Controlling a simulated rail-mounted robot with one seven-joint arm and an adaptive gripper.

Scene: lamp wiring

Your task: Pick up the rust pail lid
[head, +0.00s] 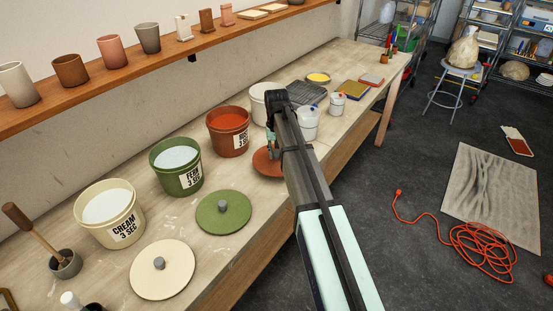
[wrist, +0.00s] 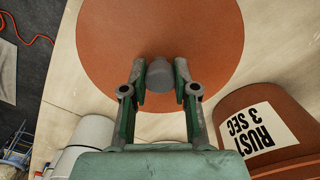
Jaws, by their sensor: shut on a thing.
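The rust pail lid (head: 266,163) is a round rust-brown disc on the bench in front of the rust pail (head: 229,132), partly hidden by my arm in the head view. In the head view my gripper (head: 270,148) is mostly hidden behind my arm. I cannot tell whether the lid touches the bench.
The rust pail stands close beside the lid. A green pail (head: 175,168) and cream pail (head: 110,212) stand to the left, with a green lid (head: 223,213) and a cream lid (head: 162,272) before them. White containers (head: 308,124) stand to the right. A shelf (head: 150,58) of cups runs above.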

